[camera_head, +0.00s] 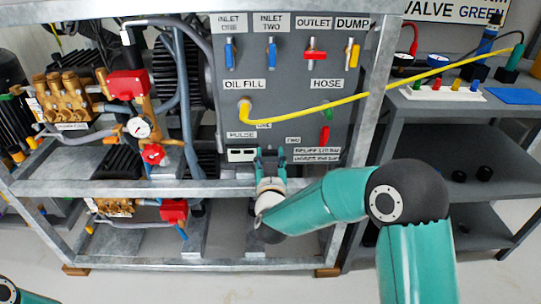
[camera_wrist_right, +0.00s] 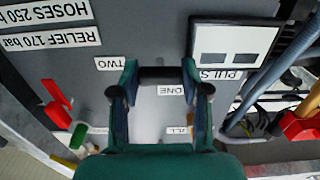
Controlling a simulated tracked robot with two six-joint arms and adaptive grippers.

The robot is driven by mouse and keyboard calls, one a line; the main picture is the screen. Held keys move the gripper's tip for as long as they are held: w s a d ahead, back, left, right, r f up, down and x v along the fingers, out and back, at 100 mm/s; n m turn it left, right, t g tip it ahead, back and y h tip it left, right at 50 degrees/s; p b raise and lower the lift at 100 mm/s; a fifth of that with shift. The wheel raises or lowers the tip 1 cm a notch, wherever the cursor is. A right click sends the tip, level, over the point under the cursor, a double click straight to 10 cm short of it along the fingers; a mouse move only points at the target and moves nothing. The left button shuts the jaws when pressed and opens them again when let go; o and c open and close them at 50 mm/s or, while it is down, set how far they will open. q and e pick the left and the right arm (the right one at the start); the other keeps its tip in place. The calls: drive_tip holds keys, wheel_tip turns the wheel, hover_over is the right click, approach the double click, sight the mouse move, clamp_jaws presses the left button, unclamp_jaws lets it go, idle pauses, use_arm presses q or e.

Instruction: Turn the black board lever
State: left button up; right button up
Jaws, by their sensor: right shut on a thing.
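The black board lever (camera_wrist_right: 161,73) is a dark bar on the grey board (camera_wrist_right: 165,30), between the labels TWO and ONE in the right wrist view. My right gripper (camera_head: 270,156) reaches the lower part of the board in the head view, just right of the PULSE box. In the wrist view its fingertips (camera_wrist_right: 160,70) are at both ends of the dark bar, and it is shut on it. In the head view the lever is hidden behind the gripper. My left gripper is out of view; only a bit of teal arm shows at the bottom left.
A yellow hose (camera_head: 345,103) crosses the board above my right gripper. A red lever (camera_head: 325,134) sits to its right; blue, red and yellow levers line the top. The frame's galvanized rail (camera_head: 130,188) runs beneath the board. Pumps (camera_head: 63,97) stand to the left.

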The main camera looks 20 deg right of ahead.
drive_tip(key=o, duration=1.1)
drive_tip(key=shift+o, duration=0.2)
drive_tip(key=v, duration=1.2)
drive_tip(key=shift+d, duration=0.1)
